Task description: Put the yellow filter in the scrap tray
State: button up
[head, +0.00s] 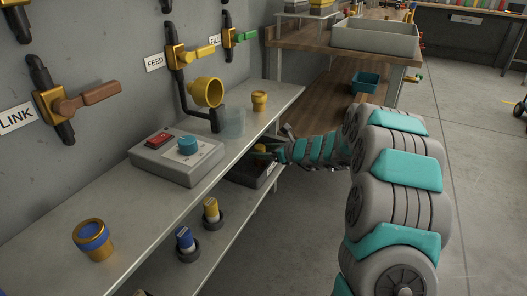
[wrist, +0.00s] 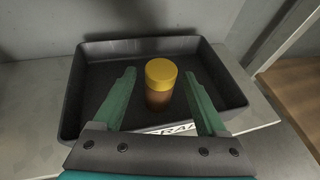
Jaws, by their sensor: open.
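A filter with a yellow top and a brownish body (wrist: 160,82) stands upright inside the dark scrap tray (wrist: 72,105). The tray's front label is partly covered by my gripper. My gripper (wrist: 159,74) is open, with one green finger on either side of the filter and visible gaps between. In the head view my gripper (head: 270,150) is over the tray (head: 268,176) on the lower shelf, and only a bit of yellow (head: 261,148) shows there. Another yellow-topped filter (head: 211,208) stands in a dark holder on the lower shelf.
A blue-topped filter (head: 185,240) stands in a holder nearby. Valve handles (head: 88,98) stick out from the wall. Open floor (head: 470,180) lies to the right.

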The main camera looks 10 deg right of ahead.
jog(key=shift+r, duration=0.2)
jog(key=v, duration=1.2)
jog(key=shift+f, duration=0.15)
jog(key=s+a+r+n+g, duration=0.1)
jog(key=s+a+n+g, duration=0.3)
jog(key=s+a+n, duration=0.6)
jog(key=s+a+r+n+g, duration=0.1)
jog(key=s+a+n+g, duration=0.5)
jog(key=s, duration=0.6)
jog(key=s+f+n+g+h, duration=0.1)
jog(key=s+f+n+h, duration=0.15)
jog(key=s+n, duration=0.75)
jog(key=s+d+n+h, duration=0.1)
jog(key=s+d+h, duration=0.2)
jog(key=s+d, duration=0.2)
jog(key=s+d+n+g+h, duration=0.1)
jog(key=s+d+h, duration=0.2)
jog(key=s, duration=0.7)
jog(key=shift+d+f, duration=0.4)
jog(key=shift+d, duration=0.65)
